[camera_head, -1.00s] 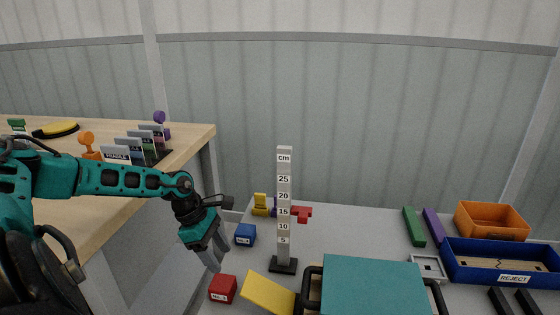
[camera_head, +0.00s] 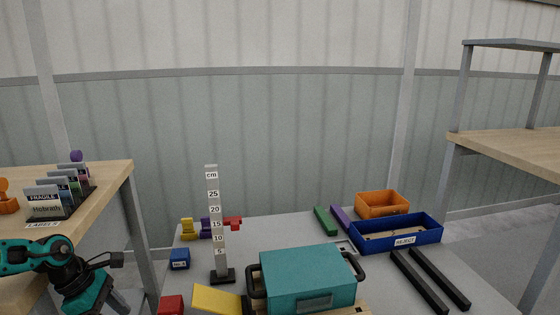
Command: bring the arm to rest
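My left arm is teal and black and comes in at the lower left. Its gripper (camera_head: 119,303) points down in front of the wooden table's near leg, to the left of the red block (camera_head: 171,305). The grey fingers are partly cut off by the lower picture edge, and I cannot tell how far apart they are. I see nothing held in the visible part. My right arm and gripper are not in view.
The grey table (camera_head: 290,231) holds a teal case (camera_head: 308,278), a height gauge (camera_head: 214,230), a blue block (camera_head: 180,259), a blue reject tray (camera_head: 440,232), an orange bin (camera_head: 382,204) and black bars (camera_head: 418,282). A wooden table with label holders (camera_head: 60,195) stands left.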

